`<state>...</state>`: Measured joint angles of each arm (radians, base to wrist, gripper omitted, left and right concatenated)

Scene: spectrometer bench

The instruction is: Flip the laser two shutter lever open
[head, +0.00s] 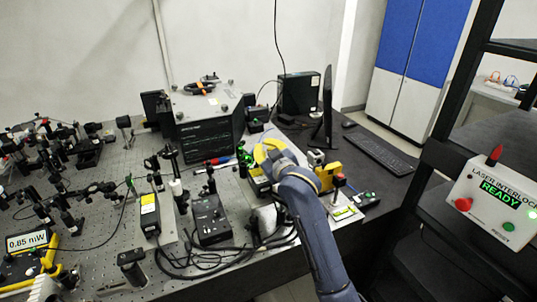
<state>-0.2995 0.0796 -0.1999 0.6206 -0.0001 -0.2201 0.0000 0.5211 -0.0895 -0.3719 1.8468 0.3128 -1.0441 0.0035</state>
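My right arm reaches in from the bottom, and its gripper (262,158) is over the bench near the dark housing. A curved yellow part shows at its end; whether the fingers are open or shut is unclear. A small black box with a yellow label (150,215) stands upright to the left, and could be a laser head. A black control box (210,218) with a knob stands left of my arm. I cannot make out which part is the laser two shutter lever; it may be hidden by my gripper or too small. My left gripper is not in view.
A large dark housing (207,138) stands behind the gripper. Loose cables (190,262) lie in front. An interlock box (492,203) reads READY. A meter (27,241) reads 0.85 mW.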

